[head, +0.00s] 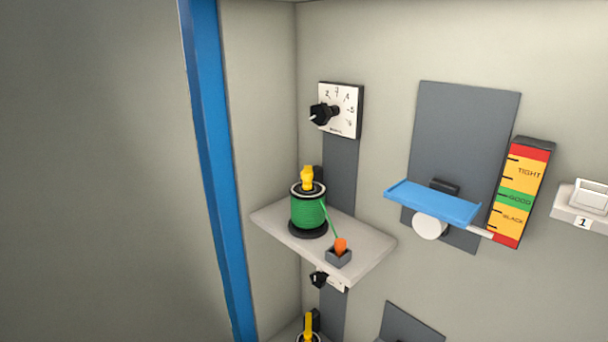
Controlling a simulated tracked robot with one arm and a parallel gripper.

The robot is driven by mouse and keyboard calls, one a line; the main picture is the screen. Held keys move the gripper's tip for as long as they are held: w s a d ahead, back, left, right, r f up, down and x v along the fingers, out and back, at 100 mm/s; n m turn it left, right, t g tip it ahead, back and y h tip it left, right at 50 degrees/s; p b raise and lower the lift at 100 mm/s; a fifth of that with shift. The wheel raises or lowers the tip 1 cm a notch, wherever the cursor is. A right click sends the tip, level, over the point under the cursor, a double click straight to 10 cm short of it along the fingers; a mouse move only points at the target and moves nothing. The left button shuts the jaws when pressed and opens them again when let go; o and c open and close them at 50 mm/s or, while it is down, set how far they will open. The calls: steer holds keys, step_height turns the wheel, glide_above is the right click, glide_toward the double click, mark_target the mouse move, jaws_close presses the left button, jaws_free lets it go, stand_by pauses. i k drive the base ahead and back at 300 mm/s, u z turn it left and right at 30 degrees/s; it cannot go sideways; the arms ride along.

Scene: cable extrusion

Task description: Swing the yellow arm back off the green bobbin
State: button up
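The green bobbin (308,210) stands upright on a black base on a grey shelf (365,245) against the back wall. The yellow arm (308,179) is at the top of the bobbin, over its centre, with a small black part behind it. A thin green strand runs from the bobbin down to an orange piece (341,245) in a small grey block (338,258) near the shelf's front. My gripper is not in view.
A blue post (214,150) stands left of the shelf. A dial (338,110) is above the bobbin. A blue tray (433,203) and a coloured tension gauge (518,195) are to the right. Another yellow arm (309,326) shows below, partly cut off.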

mark_target(307, 174)
steer(key=z, duration=1.9)
steer(key=k, duration=0.9)
steer(key=u, duration=1.65)
steer(key=i, duration=0.9)
steer(key=z, duration=0.05)
